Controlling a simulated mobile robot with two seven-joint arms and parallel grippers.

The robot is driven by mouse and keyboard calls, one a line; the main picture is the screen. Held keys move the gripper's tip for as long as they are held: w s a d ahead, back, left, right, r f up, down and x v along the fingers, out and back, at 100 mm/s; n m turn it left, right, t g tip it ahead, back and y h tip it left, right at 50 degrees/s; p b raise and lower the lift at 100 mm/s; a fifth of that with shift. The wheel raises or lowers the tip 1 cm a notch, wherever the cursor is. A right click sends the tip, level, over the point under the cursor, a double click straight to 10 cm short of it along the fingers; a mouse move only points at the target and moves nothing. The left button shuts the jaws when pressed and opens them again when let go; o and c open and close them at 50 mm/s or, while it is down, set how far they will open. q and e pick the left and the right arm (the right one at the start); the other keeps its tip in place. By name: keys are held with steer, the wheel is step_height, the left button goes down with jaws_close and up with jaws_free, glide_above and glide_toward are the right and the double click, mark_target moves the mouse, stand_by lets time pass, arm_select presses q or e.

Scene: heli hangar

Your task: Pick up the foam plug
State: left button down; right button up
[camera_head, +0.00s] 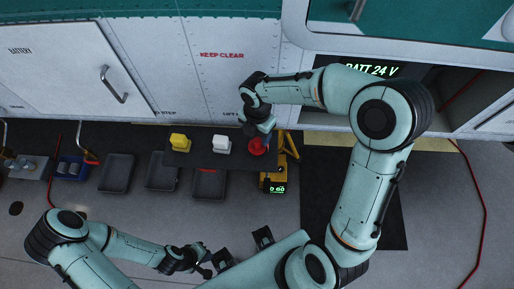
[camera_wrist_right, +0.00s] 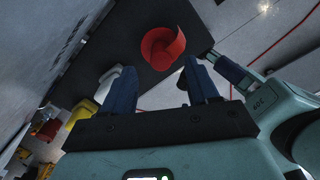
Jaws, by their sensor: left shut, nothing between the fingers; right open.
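A red rounded piece (camera_head: 257,147), a white block (camera_head: 221,145) and a yellow block (camera_head: 180,143) stand in a row on a dark shelf (camera_head: 203,160). I cannot tell for sure which is the foam plug. My right gripper (camera_head: 265,126) is over the red piece, partly covering it. In the right wrist view the red piece (camera_wrist_right: 163,48) lies ahead of the open, empty fingers (camera_wrist_right: 160,82), apart from them. The white block (camera_wrist_right: 116,80) is beside the left finger, with the yellow block (camera_wrist_right: 82,110) beyond. My left gripper (camera_head: 201,267) is shut and empty, low in the head view.
Dark trays (camera_head: 116,173) and a blue bin (camera_head: 70,168) stand left of the shelf. A yellow device with a green display (camera_head: 276,183) is just right of it. The white hull panel (camera_head: 215,75) rises behind. Red cables (camera_head: 483,205) lie right.

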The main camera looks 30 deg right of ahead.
mark_target(257, 140)
steer(key=shift+f, duration=2.75)
jaws_close()
